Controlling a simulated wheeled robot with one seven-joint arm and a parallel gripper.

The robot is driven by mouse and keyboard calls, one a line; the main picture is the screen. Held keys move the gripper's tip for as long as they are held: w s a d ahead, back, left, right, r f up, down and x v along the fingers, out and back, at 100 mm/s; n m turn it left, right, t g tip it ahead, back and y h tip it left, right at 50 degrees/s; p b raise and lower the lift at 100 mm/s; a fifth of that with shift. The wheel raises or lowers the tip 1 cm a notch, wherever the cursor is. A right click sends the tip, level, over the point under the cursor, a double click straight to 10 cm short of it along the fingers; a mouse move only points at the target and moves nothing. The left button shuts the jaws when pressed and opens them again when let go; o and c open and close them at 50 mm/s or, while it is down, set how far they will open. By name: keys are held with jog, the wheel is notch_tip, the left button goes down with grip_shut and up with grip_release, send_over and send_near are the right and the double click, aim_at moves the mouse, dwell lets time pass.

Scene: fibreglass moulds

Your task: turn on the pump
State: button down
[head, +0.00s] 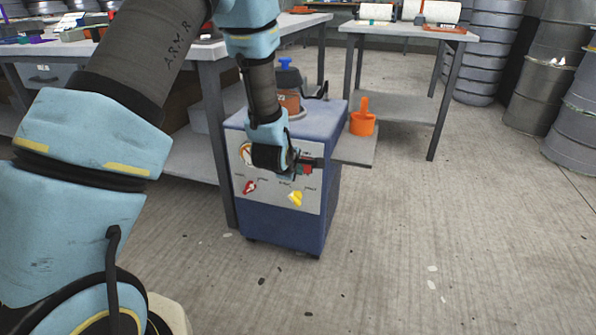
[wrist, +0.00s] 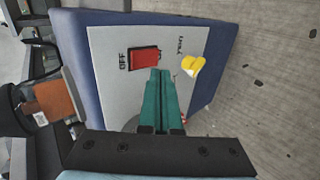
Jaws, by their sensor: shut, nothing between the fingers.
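The pump is a blue box-shaped unit (head: 292,233) on the floor with a light grey front panel (head: 262,205). In the wrist view its panel (wrist: 108,45) shows a red rocker switch (wrist: 144,60) with the word OFF beside it. The switch also shows in the head view (head: 307,169), partly behind my gripper. My gripper (wrist: 158,72) is shut and empty, its teal fingertips at the near edge of the switch; I cannot tell whether they touch it. In the head view my gripper (head: 318,163) is in front of the upper panel.
A yellow knob (head: 295,198) and a red knob (head: 250,187) sit lower on the panel, with a round gauge (head: 246,153) at upper left. An orange container (head: 362,122) stands on a shelf beside the unit. Tables (head: 210,75) stand behind; the floor (head: 430,240) at right is clear.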

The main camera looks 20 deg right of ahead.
jog(key=p+v, duration=0.1)
jog(key=v, duration=0.8)
jog(key=shift+w+r, duration=0.1)
jog(key=shift+r, duration=0.1)
